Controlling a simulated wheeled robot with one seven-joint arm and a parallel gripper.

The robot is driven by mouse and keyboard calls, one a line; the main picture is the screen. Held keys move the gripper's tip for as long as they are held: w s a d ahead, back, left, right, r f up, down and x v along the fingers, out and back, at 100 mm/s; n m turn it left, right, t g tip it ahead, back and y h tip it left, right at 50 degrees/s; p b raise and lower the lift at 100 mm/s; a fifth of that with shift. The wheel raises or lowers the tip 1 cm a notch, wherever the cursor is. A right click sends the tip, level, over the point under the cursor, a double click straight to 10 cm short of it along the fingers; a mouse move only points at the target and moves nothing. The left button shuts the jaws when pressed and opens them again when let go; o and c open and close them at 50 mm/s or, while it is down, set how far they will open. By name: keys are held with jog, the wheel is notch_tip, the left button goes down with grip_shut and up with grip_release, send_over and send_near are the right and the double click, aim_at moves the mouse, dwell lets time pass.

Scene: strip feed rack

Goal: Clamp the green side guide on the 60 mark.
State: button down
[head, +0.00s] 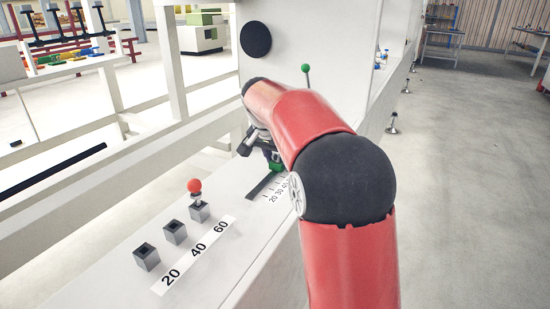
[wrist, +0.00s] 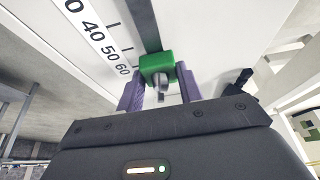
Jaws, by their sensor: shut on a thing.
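The green side guide (wrist: 157,66) is a small green block on the dark slot (wrist: 143,22) in the wrist view. It stands beside the 60 end of the white scale (wrist: 98,35); its exact alignment with the tick is hard to tell. A grey clamp part (wrist: 160,88) shows on its near face. My gripper (wrist: 160,84) has its purple fingers on either side of the guide, shut on it. In the head view, the guide (head: 275,164) is partly hidden by my gripper (head: 262,152) and arm, and the scale (head: 279,189) is cut off by my arm.
Several square sockets (head: 174,233) stand beside a 20-40-60 label strip (head: 196,252). A red-knobbed pin (head: 194,187) is in the one by 60. A green-knobbed lever (head: 306,69) rises behind my arm. A white panel with a black disc (head: 255,39) stands beyond.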

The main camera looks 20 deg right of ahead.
jog(key=c, duration=0.9)
grip_release()
jog(key=shift+r, duration=0.1)
jog(key=v, duration=0.7)
jog(key=shift+s+a+r+p, duration=0.1)
jog(key=shift+a+r+p, duration=0.05)
jog(key=shift+r+p, duration=0.15)
